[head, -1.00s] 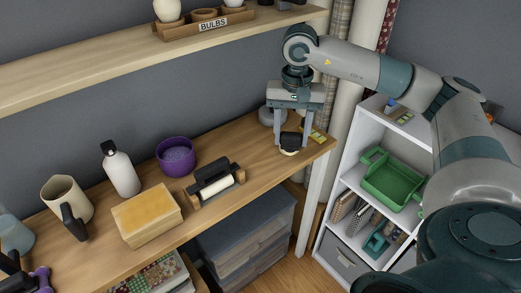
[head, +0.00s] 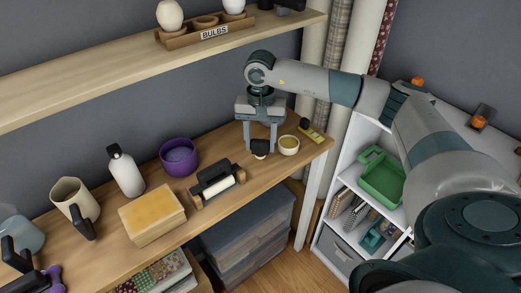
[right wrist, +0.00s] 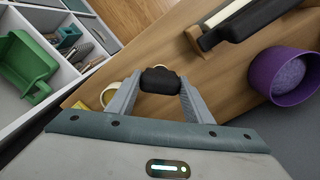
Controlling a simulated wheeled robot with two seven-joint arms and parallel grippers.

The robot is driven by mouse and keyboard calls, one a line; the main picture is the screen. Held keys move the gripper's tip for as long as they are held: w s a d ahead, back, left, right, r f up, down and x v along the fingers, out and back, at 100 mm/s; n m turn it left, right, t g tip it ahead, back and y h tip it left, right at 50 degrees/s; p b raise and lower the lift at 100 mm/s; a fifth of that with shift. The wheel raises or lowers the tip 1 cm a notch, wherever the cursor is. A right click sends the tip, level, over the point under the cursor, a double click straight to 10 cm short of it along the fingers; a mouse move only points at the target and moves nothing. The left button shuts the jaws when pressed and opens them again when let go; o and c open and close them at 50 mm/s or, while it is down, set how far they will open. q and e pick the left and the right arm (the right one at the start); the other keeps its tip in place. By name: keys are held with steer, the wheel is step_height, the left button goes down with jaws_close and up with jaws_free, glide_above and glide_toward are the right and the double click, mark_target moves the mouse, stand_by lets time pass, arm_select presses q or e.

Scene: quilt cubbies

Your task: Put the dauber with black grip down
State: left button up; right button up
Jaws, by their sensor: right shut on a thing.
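The dauber with black grip (head: 260,148) is held between the fingers of my right gripper (head: 260,142), low over the right part of the wooden table. In the right wrist view its black grip (right wrist: 160,80) shows between the fingertips. A small pale dish (head: 289,145) with yellowish contents stands just right of the dauber, apart from it. I cannot tell whether the dauber's lower end touches the table. My left gripper is not in view.
A purple bowl (head: 179,157) and a black-handled roller (head: 218,184) stand left of the gripper. A yellow-labelled item (head: 311,131) lies behind the dish. The wooden shelf (head: 150,70) hangs above. Bare tabletop (head: 226,150) lies between bowl and dauber.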

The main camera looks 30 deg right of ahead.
mark_target(260, 150)
step_height(260, 150, down, 3)
steer(key=shift+r+p, duration=0.15)
steer(key=shift+p, duration=0.75)
steer(key=shift+f, duration=0.5)
steer(key=shift+f, duration=0.15)
steer(key=o, duration=1)
steer(key=shift+o, duration=0.2)
steer(key=shift+r, duration=0.2)
